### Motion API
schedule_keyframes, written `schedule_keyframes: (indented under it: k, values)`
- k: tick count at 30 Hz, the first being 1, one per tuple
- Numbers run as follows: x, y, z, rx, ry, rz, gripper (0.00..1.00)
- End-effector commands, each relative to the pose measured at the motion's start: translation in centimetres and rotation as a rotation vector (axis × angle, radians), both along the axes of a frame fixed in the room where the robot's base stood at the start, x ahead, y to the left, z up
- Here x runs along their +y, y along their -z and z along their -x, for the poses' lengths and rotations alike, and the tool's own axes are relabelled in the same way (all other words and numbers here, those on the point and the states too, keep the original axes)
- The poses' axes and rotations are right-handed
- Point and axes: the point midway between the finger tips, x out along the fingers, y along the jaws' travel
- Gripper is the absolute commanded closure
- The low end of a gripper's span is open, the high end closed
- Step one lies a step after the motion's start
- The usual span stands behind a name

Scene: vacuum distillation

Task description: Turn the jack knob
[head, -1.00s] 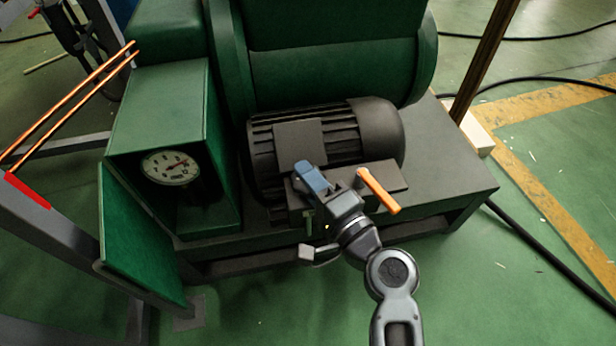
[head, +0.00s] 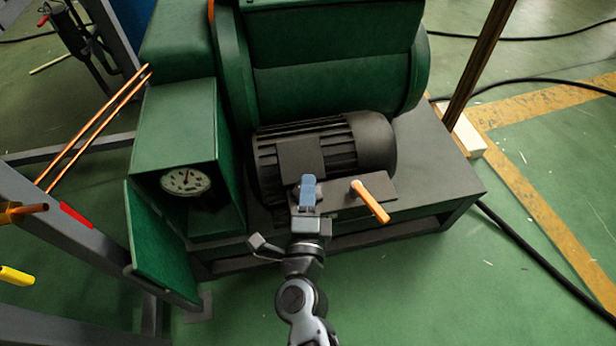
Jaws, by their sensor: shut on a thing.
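No jack knob can be made out. My gripper (head: 310,220) is at the front edge of the green machine, below the black motor. It is shut on a blue handle-like piece (head: 308,192), which points up and away from me. The jaws hide its lower end, and I cannot tell what it is fixed to. An orange lever (head: 371,201) sits to the right of the gripper on the dark plate, clear of it.
The ribbed black motor (head: 350,145) stands just behind the gripper. A round gauge (head: 186,181) sits in an open green box on the left. Grey frame beams (head: 75,225), copper rods (head: 95,128) and a yellow-tipped part (head: 17,276) are at the far left.

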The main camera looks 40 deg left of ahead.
Motion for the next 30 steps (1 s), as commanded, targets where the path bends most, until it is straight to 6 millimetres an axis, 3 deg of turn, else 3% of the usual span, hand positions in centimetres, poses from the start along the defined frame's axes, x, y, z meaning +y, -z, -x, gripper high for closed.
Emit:
schedule_keyframes:
  k: [2, 18, 30]
  values:
    - [0.3, -0.7, 0.1, 0.002, 0.063, 0.003, 1.00]
    - [0.3, 0.3, 0.0, -0.003, 0.536, -0.003, 1.00]
    - [0.1, 0.1, -0.1, -0.002, 0.719, 0.000, 1.00]
